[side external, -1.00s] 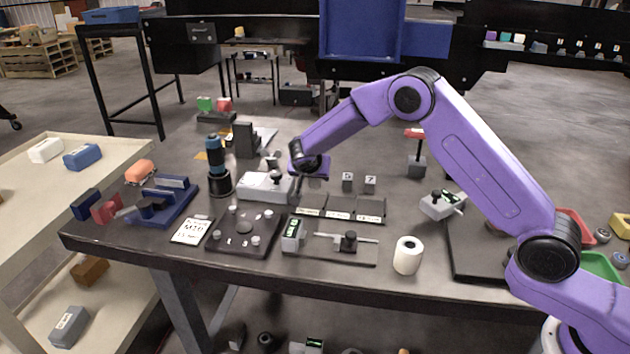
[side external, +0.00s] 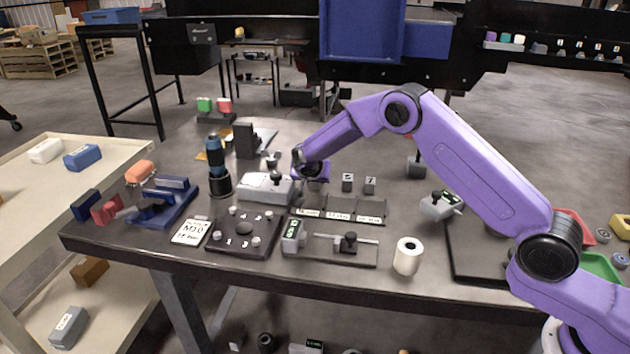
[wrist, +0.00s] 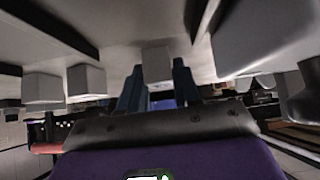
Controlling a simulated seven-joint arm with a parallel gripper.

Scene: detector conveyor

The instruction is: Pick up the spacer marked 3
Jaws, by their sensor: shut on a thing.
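My gripper (side external: 316,182) is low over the table at the end of the purple arm, just left of two small grey marked spacers (side external: 347,182) and (side external: 370,185). In the wrist view, my gripper's two blue fingers (wrist: 158,88) are shut on a small grey block (wrist: 157,62), which looks like another spacer of the same row. No number can be read on it in the wrist view, and the side view mostly hides it behind my gripper. Two grey blocks (wrist: 42,88) and (wrist: 86,80) stand apart to the left in the wrist view.
A white-grey box fixture (side external: 266,188) stands close left of my gripper. In front lie a tray with labelled slots (side external: 340,217) and a gauge fixture (side external: 330,250). A white roll (side external: 407,256) stands near the front edge.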

